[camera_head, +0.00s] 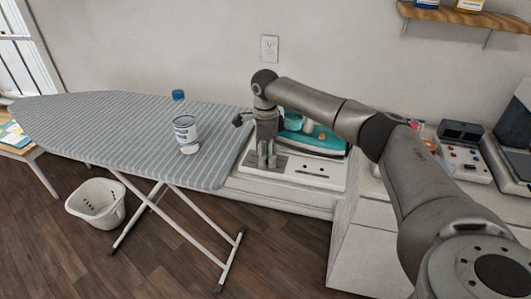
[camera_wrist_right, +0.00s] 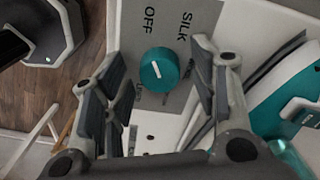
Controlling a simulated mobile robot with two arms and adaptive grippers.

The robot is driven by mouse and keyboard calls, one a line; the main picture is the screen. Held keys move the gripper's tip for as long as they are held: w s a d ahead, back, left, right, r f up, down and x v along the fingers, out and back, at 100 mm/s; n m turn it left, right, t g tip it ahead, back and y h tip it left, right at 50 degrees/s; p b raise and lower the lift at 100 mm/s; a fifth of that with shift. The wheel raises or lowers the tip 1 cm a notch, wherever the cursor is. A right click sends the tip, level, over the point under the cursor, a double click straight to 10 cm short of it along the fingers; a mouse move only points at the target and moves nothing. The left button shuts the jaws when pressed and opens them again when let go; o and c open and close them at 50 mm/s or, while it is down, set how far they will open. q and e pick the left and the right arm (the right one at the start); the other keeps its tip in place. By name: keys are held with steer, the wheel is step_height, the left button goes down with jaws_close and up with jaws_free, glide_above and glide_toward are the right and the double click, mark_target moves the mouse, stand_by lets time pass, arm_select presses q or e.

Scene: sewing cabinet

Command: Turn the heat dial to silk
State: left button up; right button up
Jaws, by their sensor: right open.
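The round teal heat dial (camera_wrist_right: 159,69) sits on a grey panel (camera_wrist_right: 203,14) in the right wrist view. The words OFF and SILK are printed above the dial, SILK to the right; other labels are partly hidden by the fingers. My right gripper (camera_wrist_right: 160,93) is open, its fingers on either side of the dial with gaps, so no contact shows. In the head view the right gripper (camera_head: 266,163) points down over the panel and hides the dial.
The teal iron (camera_head: 322,138) rests close behind and right of my right gripper. A control box (camera_head: 463,155) stands on the right counter.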

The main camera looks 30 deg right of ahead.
steer(key=shift+c, duration=0.2)
steer(key=c, duration=1)
steer(key=shift+m, duration=0.3)
steer(key=m+p, duration=0.1)
steer(key=m, duration=0.4)
steer(key=shift+r+p, duration=0.1)
steer(key=shift+p, duration=0.2)
steer(key=m+p, duration=0.1)
steer(key=m, duration=0.5)
